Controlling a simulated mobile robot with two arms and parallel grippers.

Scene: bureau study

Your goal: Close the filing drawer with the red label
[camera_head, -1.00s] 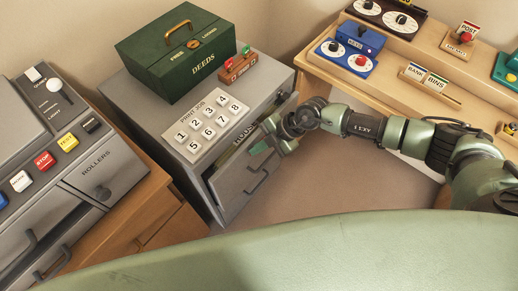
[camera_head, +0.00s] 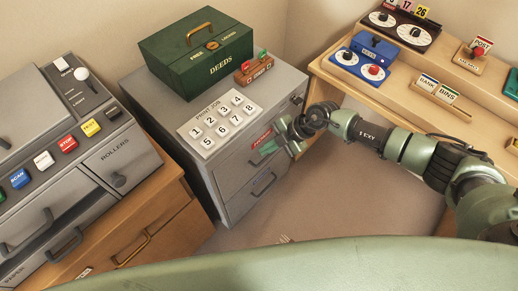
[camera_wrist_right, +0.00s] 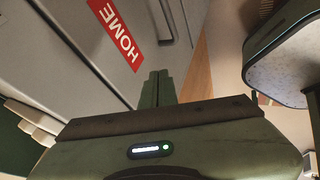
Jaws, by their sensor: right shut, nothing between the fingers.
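The grey filing cabinet (camera_head: 205,165) stands in the middle of the head view with two drawers in its front. The upper drawer (camera_head: 235,165) carries a red label (camera_head: 262,138); its front looks flush with the cabinet, with no gap that I can see. In the right wrist view the red label (camera_wrist_right: 118,33) reads HOME on the grey drawer front (camera_wrist_right: 75,60). My right gripper (camera_head: 262,149) is shut and empty, right in front of the upper drawer near the label. Its fingers (camera_wrist_right: 157,88) point at the drawer front; whether they touch is unclear. My left gripper is out of view.
On the cabinet top are a green DEEDS box (camera_head: 197,62), a number keypad (camera_head: 220,122) and a small red switch block (camera_head: 254,70). A grey machine (camera_head: 70,150) on a wooden unit stands at left, a wooden desk (camera_head: 400,95) at right. Floor between is clear.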

